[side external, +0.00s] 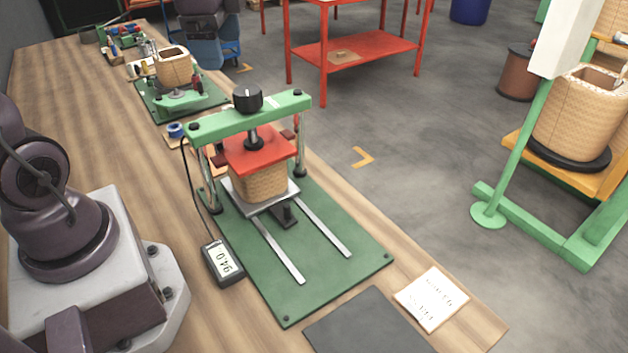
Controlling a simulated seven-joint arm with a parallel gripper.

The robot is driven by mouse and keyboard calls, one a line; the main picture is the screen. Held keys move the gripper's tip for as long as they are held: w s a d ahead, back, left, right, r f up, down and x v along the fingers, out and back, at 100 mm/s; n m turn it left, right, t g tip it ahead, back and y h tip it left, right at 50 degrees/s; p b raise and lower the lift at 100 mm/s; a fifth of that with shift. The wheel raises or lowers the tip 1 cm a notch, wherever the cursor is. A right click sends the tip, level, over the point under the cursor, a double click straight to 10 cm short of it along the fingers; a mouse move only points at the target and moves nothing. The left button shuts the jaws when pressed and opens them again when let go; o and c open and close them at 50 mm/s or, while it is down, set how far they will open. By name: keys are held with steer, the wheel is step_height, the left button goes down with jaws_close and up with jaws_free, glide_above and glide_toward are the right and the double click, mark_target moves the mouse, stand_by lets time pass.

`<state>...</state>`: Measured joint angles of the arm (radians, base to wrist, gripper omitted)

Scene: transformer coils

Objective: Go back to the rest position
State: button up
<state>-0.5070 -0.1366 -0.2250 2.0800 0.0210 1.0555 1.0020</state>
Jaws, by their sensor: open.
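My gripper is not in view; only my base and arm links show at the left edge. A tan wound coil (258,184) sits upright on a grey plate (284,195) in the green press (270,112). The press's red plate (262,150) lies over the coil's top, seemingly against it. A black knob (247,98) tops the press's crossbar.
The press stands on a green base plate (350,258) with two bare rails in front. A small display box (222,262) is wired beside it. A dark mat (365,325) and a written note (432,298) lie in front. Another coil (174,68) stands further back on the wooden bench.

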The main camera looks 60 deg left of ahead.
steer(key=s+d+r+n+t+h, duration=0.1)
steer(key=s+d+n+t, duration=0.3)
steer(key=s+d+n, duration=0.4)
steer(key=shift+s+d+r, duration=0.2)
steer(key=shift+s+d, duration=0.1)
steer(key=shift+s, duration=0.3)
steer(key=shift+f, duration=0.1)
stand_by(0.4)
